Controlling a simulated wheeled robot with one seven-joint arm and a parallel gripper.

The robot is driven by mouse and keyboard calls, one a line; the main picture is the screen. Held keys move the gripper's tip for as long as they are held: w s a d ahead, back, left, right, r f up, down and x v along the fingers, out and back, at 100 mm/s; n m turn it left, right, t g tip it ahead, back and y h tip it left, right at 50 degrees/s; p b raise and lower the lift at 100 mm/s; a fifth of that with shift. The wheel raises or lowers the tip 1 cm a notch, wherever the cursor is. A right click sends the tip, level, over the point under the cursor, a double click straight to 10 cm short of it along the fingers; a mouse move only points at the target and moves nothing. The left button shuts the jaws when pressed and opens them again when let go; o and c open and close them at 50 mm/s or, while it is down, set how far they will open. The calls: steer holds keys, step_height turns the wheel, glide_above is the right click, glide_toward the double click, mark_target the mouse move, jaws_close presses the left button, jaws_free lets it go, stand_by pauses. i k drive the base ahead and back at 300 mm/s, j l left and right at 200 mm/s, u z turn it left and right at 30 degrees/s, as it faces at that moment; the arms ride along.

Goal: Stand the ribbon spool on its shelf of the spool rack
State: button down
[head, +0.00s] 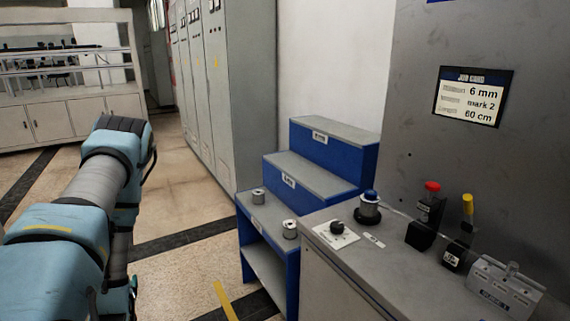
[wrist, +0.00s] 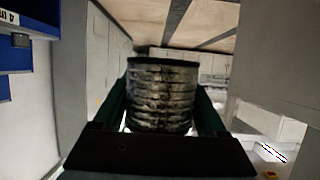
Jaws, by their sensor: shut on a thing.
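The ribbon spool (wrist: 163,98), a cylinder with a dark rim and worn grey-black ribbed windings, is between the fingers of my gripper (wrist: 162,92) in the wrist view. The gripper is shut on it. Blue parts with a label, likely of the rack, show at the wrist view's upper left (wrist: 38,57), apart from the held spool.
Two small grey spools (head: 290,229) (head: 258,196) stand on the rack's lowest step. A job card (head: 473,96) hangs behind. Open floor (head: 190,200) lies left of the rack.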

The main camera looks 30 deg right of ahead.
mark_target(294, 166)
steer(key=i+j+z, duration=0.1)
steer(key=i+z, duration=0.15)
steer(key=i, duration=1.35)
